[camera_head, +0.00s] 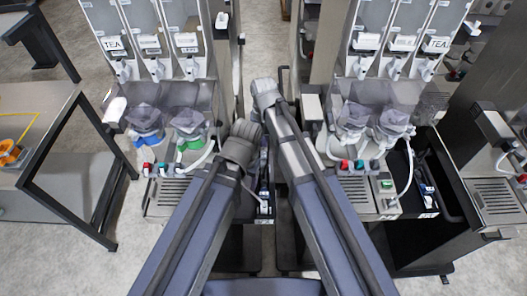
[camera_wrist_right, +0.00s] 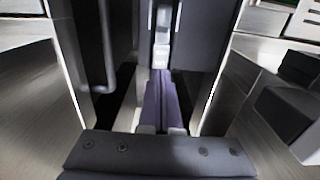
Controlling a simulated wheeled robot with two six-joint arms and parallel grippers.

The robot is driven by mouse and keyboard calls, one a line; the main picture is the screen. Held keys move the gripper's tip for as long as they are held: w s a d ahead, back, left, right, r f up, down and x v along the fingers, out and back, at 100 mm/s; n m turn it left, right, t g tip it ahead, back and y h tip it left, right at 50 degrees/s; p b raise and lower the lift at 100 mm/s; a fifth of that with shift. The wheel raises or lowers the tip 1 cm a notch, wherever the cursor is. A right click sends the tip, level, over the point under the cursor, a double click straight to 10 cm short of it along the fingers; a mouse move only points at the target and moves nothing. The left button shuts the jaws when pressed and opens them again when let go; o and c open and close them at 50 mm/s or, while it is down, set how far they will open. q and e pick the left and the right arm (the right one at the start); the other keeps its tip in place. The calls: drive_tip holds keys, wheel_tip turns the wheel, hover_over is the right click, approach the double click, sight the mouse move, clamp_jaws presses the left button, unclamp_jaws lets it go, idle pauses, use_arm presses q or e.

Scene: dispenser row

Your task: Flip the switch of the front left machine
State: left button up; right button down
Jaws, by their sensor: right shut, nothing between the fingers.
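The front left machine (camera_head: 163,208) stands left of my arms in the head view. It has a clear hopper with blue and green parts, red and teal knobs (camera_head: 163,168) and a slatted drip tray. My left arm covers the right part of its front, and I cannot make out its switch. My right gripper (camera_wrist_right: 161,130) is shut and empty; it shows at the bottom of the wrist view, in the gap between the machines. In the head view the right arm's end (camera_head: 265,92) lies between the two machines. My left arm's end (camera_head: 240,143) is beside the left machine; its fingers are not clear.
A similar machine (camera_head: 362,197) with a green switch (camera_head: 387,184) stands on the right. Dispensers labelled TEA rise behind both machines. A dark side tray (camera_head: 265,212) with small items sits in the narrow gap. A table (camera_head: 45,120) stands at far left, with open floor before it.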

sight(264, 153)
wheel_tip(264, 153, up, 4)
drive_tip(key=p, duration=0.3)
drive_tip(key=shift+f, duration=0.25)
